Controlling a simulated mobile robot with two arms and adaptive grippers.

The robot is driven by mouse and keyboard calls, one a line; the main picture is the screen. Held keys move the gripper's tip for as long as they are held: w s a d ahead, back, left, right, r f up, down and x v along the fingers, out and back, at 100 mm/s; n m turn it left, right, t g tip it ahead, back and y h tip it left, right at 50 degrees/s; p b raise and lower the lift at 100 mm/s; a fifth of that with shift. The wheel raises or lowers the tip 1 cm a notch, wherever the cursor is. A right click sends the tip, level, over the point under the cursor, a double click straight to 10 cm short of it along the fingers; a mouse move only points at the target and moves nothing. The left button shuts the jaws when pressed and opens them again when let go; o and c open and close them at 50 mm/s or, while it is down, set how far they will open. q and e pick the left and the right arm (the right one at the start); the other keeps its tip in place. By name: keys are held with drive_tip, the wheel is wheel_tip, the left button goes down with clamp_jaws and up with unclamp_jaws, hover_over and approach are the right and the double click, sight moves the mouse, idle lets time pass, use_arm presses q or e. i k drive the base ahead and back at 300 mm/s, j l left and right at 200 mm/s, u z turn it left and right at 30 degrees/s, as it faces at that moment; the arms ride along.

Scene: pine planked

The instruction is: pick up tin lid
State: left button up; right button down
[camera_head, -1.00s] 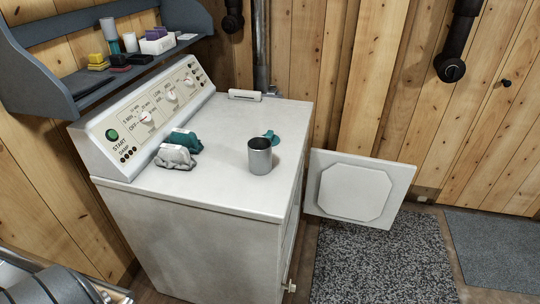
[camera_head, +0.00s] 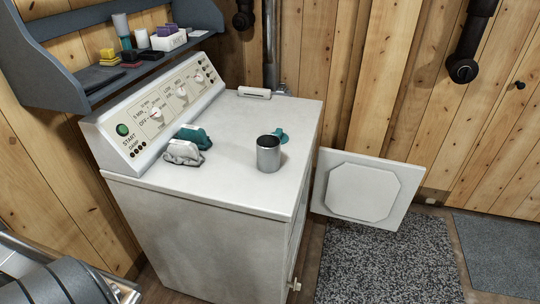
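A grey metal tin (camera_head: 268,154), open at the top, stands upright on the white top of the dryer (camera_head: 225,185). Just behind it and to its right is a small flat teal piece (camera_head: 281,135), partly hidden by the tin. It may be the tin lid, but I cannot tell for sure. I cannot tell whether it touches the tin. Neither of my grippers shows in the head view. Part of my own body shows at the lower left edge.
Crumpled grey and teal cloths (camera_head: 186,148) lie near the control panel (camera_head: 165,112). A small white object (camera_head: 254,93) lies at the dryer's back edge. The dryer door (camera_head: 362,190) hangs open at the right. A loaded blue-grey shelf (camera_head: 50,88) overhangs the left. The dryer's front top is clear.

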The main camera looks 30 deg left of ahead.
sight(285, 137)
drive_tip(key=i+l+u, duration=0.15)
drive_tip(key=u, duration=0.2)
drive_tip(key=i+l+u, duration=0.15)
drive_tip(key=u, duration=0.2)
drive_tip(key=i+l+u, duration=0.15)
drive_tip(key=u, duration=0.2)
drive_tip(key=l, duration=0.1)
